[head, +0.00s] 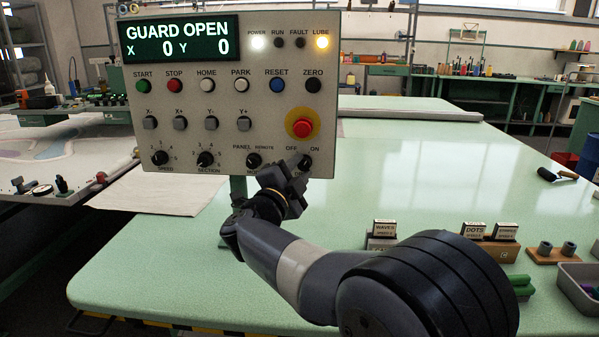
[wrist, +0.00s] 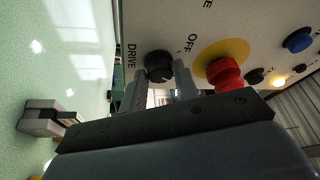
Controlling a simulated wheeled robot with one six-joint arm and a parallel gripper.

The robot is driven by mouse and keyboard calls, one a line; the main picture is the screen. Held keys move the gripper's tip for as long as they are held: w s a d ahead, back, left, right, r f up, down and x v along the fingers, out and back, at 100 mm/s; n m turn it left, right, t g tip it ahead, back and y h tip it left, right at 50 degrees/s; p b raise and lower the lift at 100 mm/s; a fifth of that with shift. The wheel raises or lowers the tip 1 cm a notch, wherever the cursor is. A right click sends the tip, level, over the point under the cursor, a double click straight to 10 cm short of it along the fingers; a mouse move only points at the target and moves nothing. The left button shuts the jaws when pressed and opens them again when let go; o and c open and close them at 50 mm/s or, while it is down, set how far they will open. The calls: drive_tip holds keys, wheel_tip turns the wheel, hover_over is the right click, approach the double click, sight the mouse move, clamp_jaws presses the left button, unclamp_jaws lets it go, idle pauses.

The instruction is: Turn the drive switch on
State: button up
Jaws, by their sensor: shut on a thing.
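The drive switch (head: 305,160) is a black round knob at the lower right of the grey control panel (head: 215,140), under the OFF and ON labels. In the wrist view the knob (wrist: 158,64) sits between the two grey fingertips. My gripper (head: 297,172) reaches up to it from below and is shut on it. The fingers (wrist: 161,76) partly cover the knob and its lower label, so I cannot tell which way its pointer faces. The panel display (head: 181,41) reads GUARD OPEN, X 0, Y 0. The POWER and LUBE lamps are lit; RUN and FAULT look dark.
The red stop button (head: 303,127) on its yellow disc is just above the switch, close to one finger in the wrist view. The panel/remote knob (head: 254,160) is to the left. Labelled blocks (head: 490,233) and a grey bin (head: 583,290) stand on the green table (head: 170,270).

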drive_tip(key=shift+m+g, duration=0.3)
drive_tip(key=shift+m, duration=0.4)
drive_tip(key=o, duration=0.9)
drive_tip(key=shift+o, duration=0.2)
drive_tip(key=v, duration=1)
drive_tip(key=shift+s+a, duration=0.25)
drive_tip(key=shift+s, duration=0.05)
drive_tip(key=shift+w, duration=0.15)
